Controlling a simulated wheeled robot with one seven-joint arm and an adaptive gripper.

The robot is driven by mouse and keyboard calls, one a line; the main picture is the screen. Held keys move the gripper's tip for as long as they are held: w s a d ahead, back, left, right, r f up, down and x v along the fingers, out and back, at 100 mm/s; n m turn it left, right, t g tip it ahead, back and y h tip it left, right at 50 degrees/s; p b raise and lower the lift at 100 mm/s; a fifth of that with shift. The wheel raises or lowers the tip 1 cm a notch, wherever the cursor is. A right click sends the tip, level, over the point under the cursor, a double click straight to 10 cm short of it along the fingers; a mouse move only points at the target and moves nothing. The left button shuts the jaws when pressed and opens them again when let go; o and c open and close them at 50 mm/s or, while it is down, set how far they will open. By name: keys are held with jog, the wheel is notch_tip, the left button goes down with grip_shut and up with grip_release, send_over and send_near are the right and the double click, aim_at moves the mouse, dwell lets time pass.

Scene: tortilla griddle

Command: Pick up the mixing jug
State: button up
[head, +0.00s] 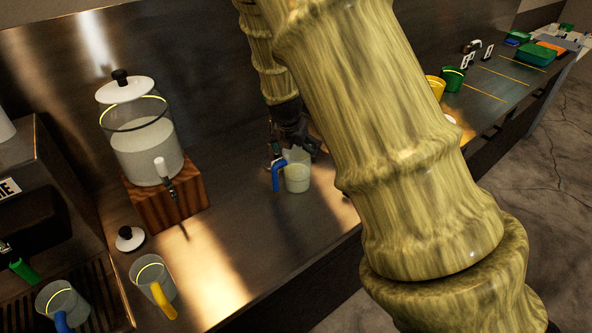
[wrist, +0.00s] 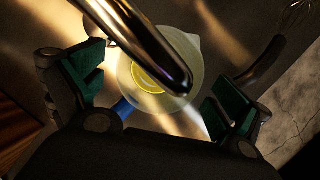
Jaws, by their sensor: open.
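The mixing jug (head: 298,178) is a translucent jug with a blue handle and pale contents, standing upright on the steel counter just below my gripper (head: 291,132). In the wrist view the jug (wrist: 193,62) is seen from above, with a yellow ring inside and its blue handle (wrist: 125,108) toward the lower left. My gripper (wrist: 157,95) is open, with green-padded fingers to either side of the jug. I cannot tell how far it is above the rim. A dark shiny rod (wrist: 140,40) crosses in front and hides part of the jug.
A lidded glass dispenser (head: 147,150) stands on a wooden block (head: 180,208) left of the jug. Two more jugs, one yellow-handled (head: 152,277) and one blue-handled (head: 62,303), stand at the lower left. A whisk (wrist: 293,14) lies right of the jug. My arm hides the counter behind.

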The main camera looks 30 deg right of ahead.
jog(key=shift+x, duration=0.95)
jog(key=shift+s, duration=0.1)
jog(key=c, duration=1.8)
jog(key=shift+c, duration=1.2)
